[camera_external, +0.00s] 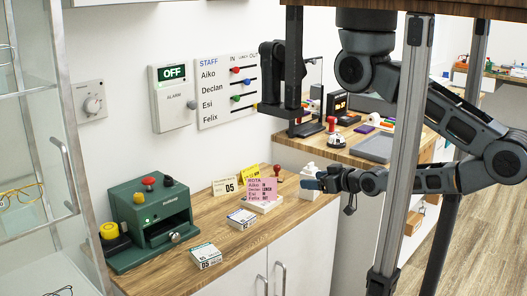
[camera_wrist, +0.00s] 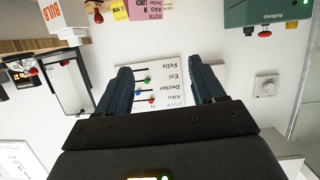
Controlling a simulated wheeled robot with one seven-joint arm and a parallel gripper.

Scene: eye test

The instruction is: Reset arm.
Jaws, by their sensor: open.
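My gripper (camera_external: 308,184) is at the end of my outstretched arm, above the right part of the wooden counter and pointing left towards the wall. In the wrist view my gripper (camera_wrist: 163,76) shows two dark fingers well apart, with nothing between them but the view of the wall. The white staff board (camera_external: 226,88) hangs on the wall. It shows upside down beyond the fingers in the wrist view (camera_wrist: 160,70).
A green machine (camera_external: 150,222) stands on the counter (camera_external: 235,237), left of small boxes (camera_external: 205,256) and a pink rota card (camera_external: 262,191). A white object (camera_external: 309,168) is close to my gripper. A grey post (camera_external: 408,150) crosses in front of my arm. A glass cabinet is at left.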

